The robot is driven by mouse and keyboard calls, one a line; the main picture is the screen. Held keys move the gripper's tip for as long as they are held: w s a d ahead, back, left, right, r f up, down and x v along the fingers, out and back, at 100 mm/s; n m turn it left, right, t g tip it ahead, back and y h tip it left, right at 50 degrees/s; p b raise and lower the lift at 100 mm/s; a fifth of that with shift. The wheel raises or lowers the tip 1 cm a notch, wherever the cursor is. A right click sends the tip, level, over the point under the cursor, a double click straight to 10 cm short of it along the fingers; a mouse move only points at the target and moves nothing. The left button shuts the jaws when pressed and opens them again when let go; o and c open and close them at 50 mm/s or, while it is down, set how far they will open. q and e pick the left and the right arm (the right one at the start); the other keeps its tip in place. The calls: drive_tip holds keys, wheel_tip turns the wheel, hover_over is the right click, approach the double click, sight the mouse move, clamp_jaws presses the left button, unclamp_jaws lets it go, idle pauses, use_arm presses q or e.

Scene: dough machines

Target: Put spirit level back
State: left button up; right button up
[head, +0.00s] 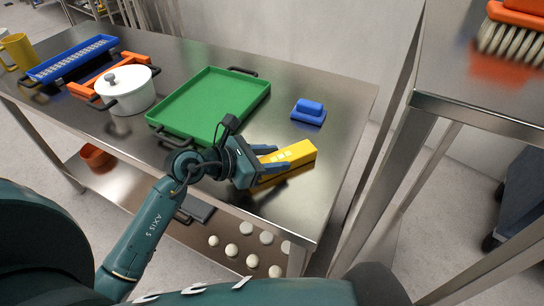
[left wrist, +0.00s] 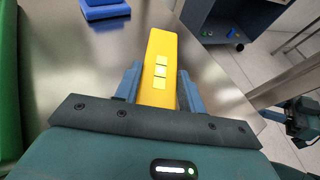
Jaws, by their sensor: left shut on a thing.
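The yellow spirit level (head: 295,154) has pale vials along its face and is at the right end of the steel table (head: 340,110). My left gripper (head: 271,158) is shut on it, with a blue finger on each side. In the left wrist view the spirit level (left wrist: 160,60) points away between the fingers (left wrist: 157,88). A dark reflection shows beneath it; I cannot tell whether it touches the table.
A green tray (head: 262,97), a blue block-shaped tool (head: 309,112), a white pot (head: 127,92), an orange frame (head: 92,82), a blue rack (head: 75,58) and a yellow mug (head: 17,52) stand on the table. A second steel table (head: 480,112) with an orange brush (head: 510,35) is at right.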

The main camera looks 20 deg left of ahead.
use_arm(q)
drive_tip(key=o, duration=1.1)
drive_tip(key=shift+o, duration=0.2)
drive_tip(key=shift+r, duration=0.2)
drive_tip(key=shift+s+a, duration=0.2)
drive_tip(key=shift+a, duration=0.05)
drive_tip(key=v, duration=1)
drive_tip(key=shift+s+a+b, duration=0.15)
drive_tip(key=shift+s+b, duration=0.05)
drive_tip(key=shift+b, duration=0.15)
drive_tip(key=shift+s+a+r, duration=0.2)
drive_tip(key=shift+s+r, duration=0.05)
drive_tip(key=shift+r, duration=0.05)
